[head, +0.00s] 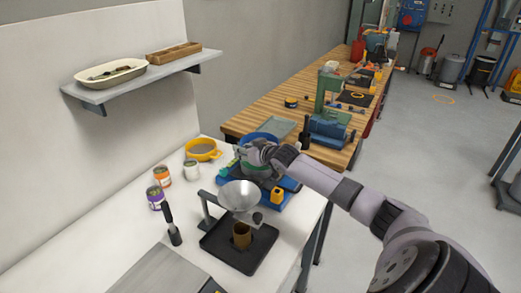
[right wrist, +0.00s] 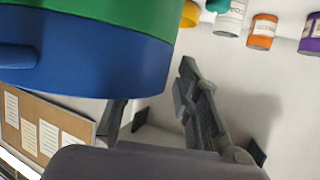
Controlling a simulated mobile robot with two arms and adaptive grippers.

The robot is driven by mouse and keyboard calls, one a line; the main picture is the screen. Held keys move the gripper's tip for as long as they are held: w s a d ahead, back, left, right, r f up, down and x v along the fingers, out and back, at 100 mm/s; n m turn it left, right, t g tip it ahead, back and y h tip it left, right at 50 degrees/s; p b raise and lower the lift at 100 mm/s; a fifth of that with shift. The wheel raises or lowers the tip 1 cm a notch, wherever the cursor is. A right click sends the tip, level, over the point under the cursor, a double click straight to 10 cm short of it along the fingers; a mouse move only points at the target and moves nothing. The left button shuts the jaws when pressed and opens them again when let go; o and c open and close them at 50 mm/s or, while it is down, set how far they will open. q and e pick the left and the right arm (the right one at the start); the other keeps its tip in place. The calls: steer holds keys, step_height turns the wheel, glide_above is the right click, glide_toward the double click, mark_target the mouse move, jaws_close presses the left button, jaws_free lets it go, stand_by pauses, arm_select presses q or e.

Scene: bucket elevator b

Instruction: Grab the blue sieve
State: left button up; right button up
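A blue round rim, which looks like the blue sieve (head: 258,136), shows on the white bench behind my right gripper in the head view. My right gripper (head: 258,158) is over the far end of the bench and hides part of it. In the right wrist view, a large round blue body with a green part (right wrist: 95,60) and a blue tab fills the upper left, very close. I cannot tell for sure that it is the sieve. The right fingers (right wrist: 155,115) are spread apart, with the left finger partly hidden behind this body. My left gripper is not in view.
A yellow sieve (head: 203,149), a white can (head: 191,170), an orange can (head: 162,176) and a purple can (head: 155,197) stand left of the gripper. A metal funnel (head: 240,195) on a stand is in front. A blue scale-like base (head: 285,190) lies under the arm.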

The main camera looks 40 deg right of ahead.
steer(key=shift+s, duration=0.1)
steer(key=shift+c, duration=0.6)
jaws_close()
